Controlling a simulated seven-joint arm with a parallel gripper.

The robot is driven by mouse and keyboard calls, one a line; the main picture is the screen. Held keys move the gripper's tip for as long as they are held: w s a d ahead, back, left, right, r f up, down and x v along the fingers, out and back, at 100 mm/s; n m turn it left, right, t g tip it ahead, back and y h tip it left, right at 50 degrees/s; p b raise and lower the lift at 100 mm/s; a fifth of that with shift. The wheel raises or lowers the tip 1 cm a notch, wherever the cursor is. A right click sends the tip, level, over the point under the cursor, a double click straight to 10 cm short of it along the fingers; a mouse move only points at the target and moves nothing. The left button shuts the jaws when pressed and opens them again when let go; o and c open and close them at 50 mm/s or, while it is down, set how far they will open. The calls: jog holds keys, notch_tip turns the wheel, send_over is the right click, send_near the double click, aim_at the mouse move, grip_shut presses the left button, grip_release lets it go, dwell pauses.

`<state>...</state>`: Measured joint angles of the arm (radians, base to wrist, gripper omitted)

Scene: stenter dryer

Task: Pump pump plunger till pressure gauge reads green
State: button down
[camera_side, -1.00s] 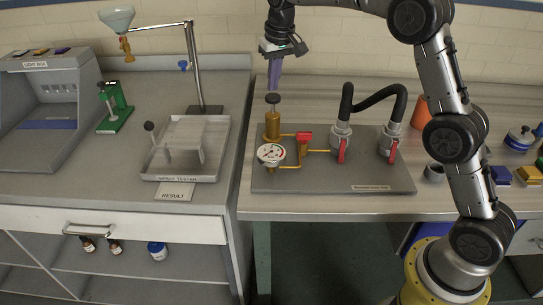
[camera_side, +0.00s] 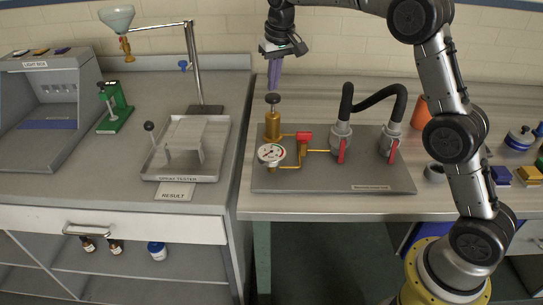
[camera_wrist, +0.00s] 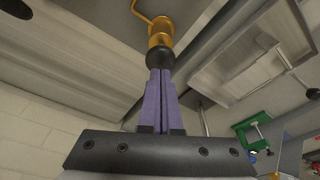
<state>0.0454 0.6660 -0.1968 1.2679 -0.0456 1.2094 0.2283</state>
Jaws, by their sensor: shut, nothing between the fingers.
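The pump is a brass cylinder (camera_side: 273,126) standing on a grey plate (camera_side: 330,183), with a black plunger knob (camera_side: 272,99) on a short rod on top. In the wrist view the black plunger knob (camera_wrist: 158,58) lies just beyond my fingertips. The pressure gauge (camera_side: 271,154) is a round white dial at the pump's front; its needle and coloured marks are too small to read surely. My gripper (camera_side: 273,88) points down above the knob, its purple fingers shut and empty. The fingertips (camera_wrist: 160,74) seem close to the knob; contact is hard to tell.
A red-handled valve (camera_side: 304,137) sits right of the pump. Two grey couplings (camera_side: 341,134) with red levers and a black hose (camera_side: 375,97) stand farther right. A spray tester tray (camera_side: 180,178) is on the left bench.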

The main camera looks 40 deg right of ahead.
aim_at(273, 96)
jog(key=shift+f, duration=0.1)
dwell(0.5)
dwell(1.8)
jog(key=shift+f, duration=0.15)
dwell(0.6)
jog(key=shift+f, duration=1.95)
jog(key=shift+r, duration=0.1)
jog(key=shift+r, duration=2)
jog(key=shift+f, duration=0.1)
